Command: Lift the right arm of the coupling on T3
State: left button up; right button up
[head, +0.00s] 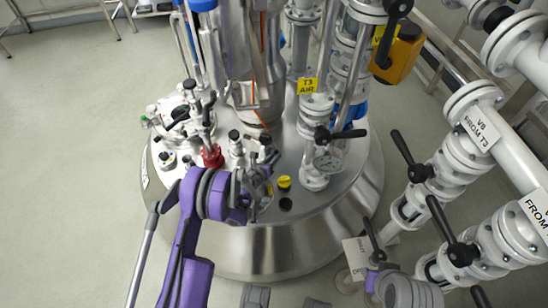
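T3 is the large shiny steel vessel (290,240) in the middle of the head view, with a domed lid and a yellow T3 AIR tag (307,87) above it. My purple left arm reaches up from the bottom. Its gripper (260,186) is at the front of the lid, among small metal fittings. A metal coupling with dark-capped parts (262,158) seems to be right at the gripper. The gripper overlaps it, so its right arm cannot be made out clearly. I cannot tell whether the fingers touch it or are closed. My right gripper cannot be made out.
A red fitting (212,156) and a yellow cap (284,182) sit on the lid close to my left gripper. A black-handled valve (340,134) stands to the right. White flanged pipes (505,140) with black handles crowd the right side. Open floor (70,150) lies left.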

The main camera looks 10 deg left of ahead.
pick_arm(q)
jog(key=shift+w, duration=0.2)
grip_shut()
dwell(0.3)
